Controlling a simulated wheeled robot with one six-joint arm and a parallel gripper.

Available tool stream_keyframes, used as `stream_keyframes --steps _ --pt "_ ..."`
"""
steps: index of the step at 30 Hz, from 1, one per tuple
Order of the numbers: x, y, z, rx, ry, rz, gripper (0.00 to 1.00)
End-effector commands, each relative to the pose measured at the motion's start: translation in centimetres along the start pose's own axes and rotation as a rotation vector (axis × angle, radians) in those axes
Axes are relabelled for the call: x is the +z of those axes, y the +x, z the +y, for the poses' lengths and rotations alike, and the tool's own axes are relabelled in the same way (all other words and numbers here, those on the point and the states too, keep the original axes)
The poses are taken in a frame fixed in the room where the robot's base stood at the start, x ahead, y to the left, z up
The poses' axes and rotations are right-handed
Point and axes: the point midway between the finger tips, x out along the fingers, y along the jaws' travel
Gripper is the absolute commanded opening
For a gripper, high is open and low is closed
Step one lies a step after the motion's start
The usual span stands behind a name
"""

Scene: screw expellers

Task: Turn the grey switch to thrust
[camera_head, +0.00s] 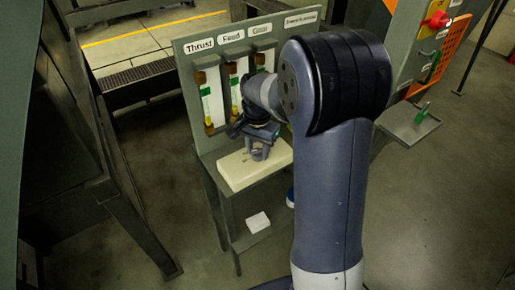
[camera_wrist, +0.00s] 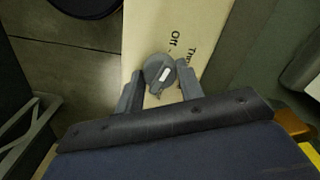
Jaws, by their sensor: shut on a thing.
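The grey switch (camera_wrist: 158,68) is a round knob with a white mark, on top of a cream box (camera_wrist: 140,25). Printed words "Off" and the start of "Thrust" show beside the knob in the wrist view. The white mark slants up and right towards the lettering; I cannot tell exactly which word it points at. My gripper (camera_wrist: 161,76) has one finger on each side of the knob and is shut on it. In the head view my gripper (camera_head: 260,150) is over the cream box (camera_head: 240,175), and the switch is hidden there.
A grey-green panel (camera_head: 187,60) with gauge tubes and labels "Thrust" and "Feed" stands behind the box. A control cabinet with a red knob (camera_head: 438,19) and a small tray (camera_head: 405,127) are at right. Dark metal frames stand at left.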

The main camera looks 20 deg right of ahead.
Motion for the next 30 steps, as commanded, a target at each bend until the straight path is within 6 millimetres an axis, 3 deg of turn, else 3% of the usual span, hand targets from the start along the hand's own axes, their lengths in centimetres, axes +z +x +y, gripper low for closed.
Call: stream_keyframes --steps 30 --pt "-0.04 -0.06 -0.02 -0.001 0.737 0.001 0.13"
